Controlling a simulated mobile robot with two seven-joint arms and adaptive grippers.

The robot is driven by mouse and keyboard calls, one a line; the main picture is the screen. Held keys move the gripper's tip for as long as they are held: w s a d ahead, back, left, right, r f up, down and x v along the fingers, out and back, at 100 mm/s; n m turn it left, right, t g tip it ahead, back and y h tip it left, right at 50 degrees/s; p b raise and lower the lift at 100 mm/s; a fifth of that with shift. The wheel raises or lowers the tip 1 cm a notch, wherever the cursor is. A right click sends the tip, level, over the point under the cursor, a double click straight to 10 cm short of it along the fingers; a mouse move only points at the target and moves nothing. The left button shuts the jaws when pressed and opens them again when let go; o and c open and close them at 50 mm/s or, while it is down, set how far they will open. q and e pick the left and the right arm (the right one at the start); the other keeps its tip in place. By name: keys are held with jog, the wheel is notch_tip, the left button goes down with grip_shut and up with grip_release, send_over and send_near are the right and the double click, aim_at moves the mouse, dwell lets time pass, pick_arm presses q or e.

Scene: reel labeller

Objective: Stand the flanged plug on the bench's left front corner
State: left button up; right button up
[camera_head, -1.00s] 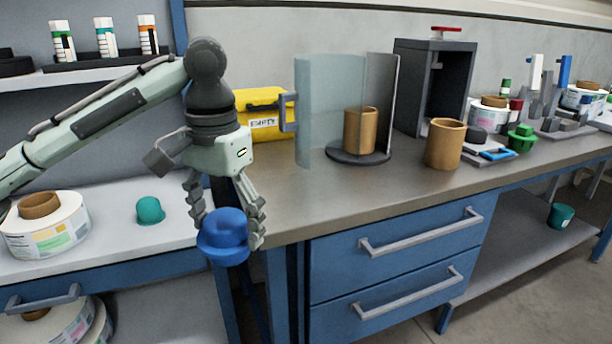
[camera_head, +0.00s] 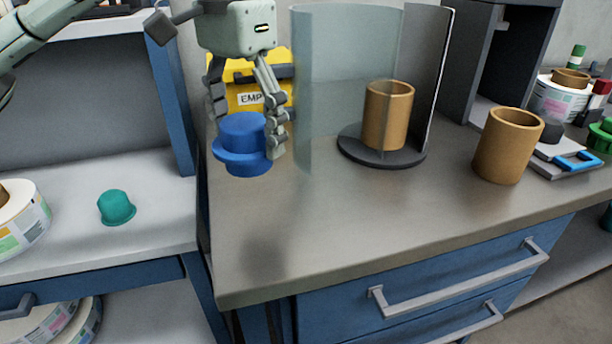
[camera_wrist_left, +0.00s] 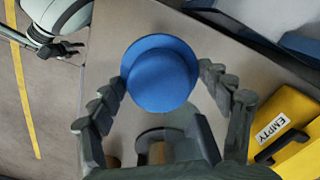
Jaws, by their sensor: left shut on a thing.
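The blue flanged plug (camera_head: 243,135) is held between the fingers of my left gripper (camera_head: 250,145), upright with its flange low. It hangs above the left part of the bench (camera_head: 330,245), apart from the top, and a soft shadow lies near the left front corner. In the left wrist view the plug (camera_wrist_left: 160,72) sits between both fingers, its round face towards the camera. My right gripper (camera_wrist_left: 62,48) shows small at the upper left of that view, away from the plug; its opening is unclear.
The left front corner of the bench is bare. A clear curved screen (camera_head: 340,90) and a brown tube (camera_head: 388,115) on a dark round base (camera_head: 352,150) stand behind it. Another brown tube (camera_head: 507,145) is to the right. A yellow bin (camera_head: 240,97) is behind the gripper. A teal plug (camera_head: 116,207) lies on the left shelf.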

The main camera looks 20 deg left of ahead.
pick_arm(q)
jog(key=w+d+f, duration=0.1)
jog(key=d, duration=0.1)
jog(key=w+d+f, duration=0.3)
jog(key=d, duration=0.1)
jog(key=shift+w+f, duration=0.15)
jog(key=shift+d+f, duration=0.1)
jog(key=shift+f, duration=2.15)
jog(key=o, duration=1.2)
notch_tip(320, 180, up, 12)
jog(key=shift+r, duration=0.2)
